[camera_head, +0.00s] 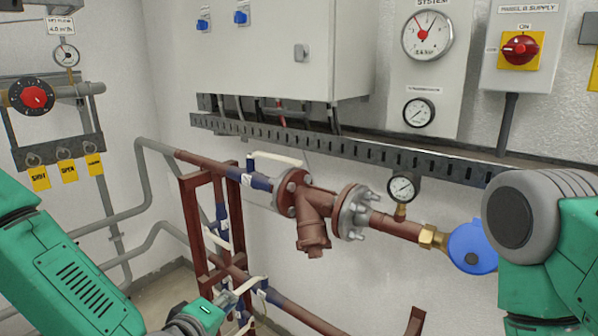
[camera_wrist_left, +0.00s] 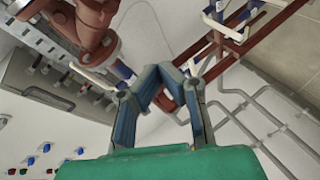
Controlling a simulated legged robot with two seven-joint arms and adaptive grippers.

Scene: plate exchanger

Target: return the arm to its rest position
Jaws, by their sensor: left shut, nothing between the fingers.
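My left arm comes in from the lower left in the head view, with green links. Its gripper (camera_head: 226,298) is low in the picture, partly cut off by the bottom edge, near a lower pipe valve with a pale lever (camera_head: 248,284). I cannot tell in the head view whether they touch. In the left wrist view the two blue-grey fingers of this gripper (camera_wrist_left: 161,73) come together at the tips with nothing between them. My right arm (camera_head: 545,240) shows at the right edge in green and grey; its gripper is out of view.
A red pipe frame (camera_head: 192,220) stands ahead of the left gripper. A flanged red strainer (camera_head: 312,205), a small gauge (camera_head: 402,188) and a blue round part (camera_head: 472,247) sit along the upper pipe. A cabinet (camera_head: 285,55) hangs above. Grey pipes (camera_head: 150,190) run along the left wall.

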